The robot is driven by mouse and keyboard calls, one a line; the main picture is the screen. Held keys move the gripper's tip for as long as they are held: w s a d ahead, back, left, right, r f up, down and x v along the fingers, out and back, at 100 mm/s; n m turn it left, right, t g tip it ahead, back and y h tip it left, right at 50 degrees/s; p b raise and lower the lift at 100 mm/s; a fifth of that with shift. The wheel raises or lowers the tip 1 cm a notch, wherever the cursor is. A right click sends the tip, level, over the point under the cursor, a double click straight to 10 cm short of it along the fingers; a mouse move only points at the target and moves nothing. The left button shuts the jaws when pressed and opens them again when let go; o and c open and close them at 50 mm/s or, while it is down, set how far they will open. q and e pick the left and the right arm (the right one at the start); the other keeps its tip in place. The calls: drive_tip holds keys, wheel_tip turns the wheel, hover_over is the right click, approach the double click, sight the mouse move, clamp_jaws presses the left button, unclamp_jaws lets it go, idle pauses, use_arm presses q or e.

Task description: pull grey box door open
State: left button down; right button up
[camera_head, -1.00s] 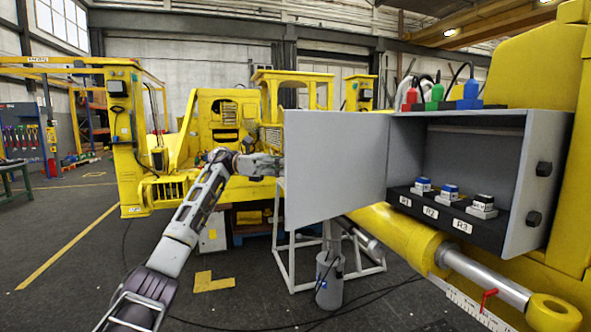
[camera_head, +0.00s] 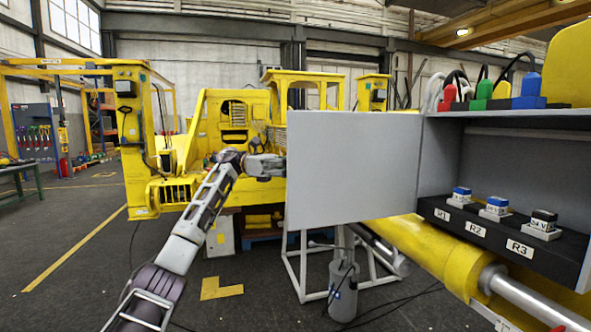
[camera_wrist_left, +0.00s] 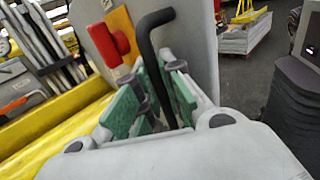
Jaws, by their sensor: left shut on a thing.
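The grey box (camera_head: 490,162) is on the right in the head view, with its front open to me. Its grey door (camera_head: 350,168) stands swung out to the left as a flat panel. My left gripper (camera_head: 279,166) is at the door's left edge, and its fingertips are partly hidden behind the panel. In the left wrist view the green-padded fingers of my left gripper (camera_wrist_left: 158,100) are shut on the black bent door handle (camera_wrist_left: 152,62). The door (camera_wrist_left: 195,40) shows behind the handle. My right gripper is not in view.
Inside the box, several switch blocks (camera_head: 496,207) sit on a black ledge labelled R1, R2, R3. Red, green and blue connectors (camera_head: 482,88) stand on its top. A yellow cylinder (camera_head: 432,245) runs below, and a white frame (camera_head: 300,262) stands under the door. Floor at left is open.

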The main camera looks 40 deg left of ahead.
use_arm(q)
drive_tip(key=shift+f, duration=0.1)
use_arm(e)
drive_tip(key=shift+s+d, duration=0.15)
use_arm(q)
drive_tip(key=c, duration=1.5)
unclamp_jaws()
drive_tip(key=shift+a, duration=0.1)
drive_tip(key=shift+v, duration=5.95)
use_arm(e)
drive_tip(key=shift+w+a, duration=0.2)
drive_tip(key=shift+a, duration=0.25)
use_arm(q)
drive_tip(key=shift+s, duration=0.1)
drive_tip(key=shift+n, duration=0.3)
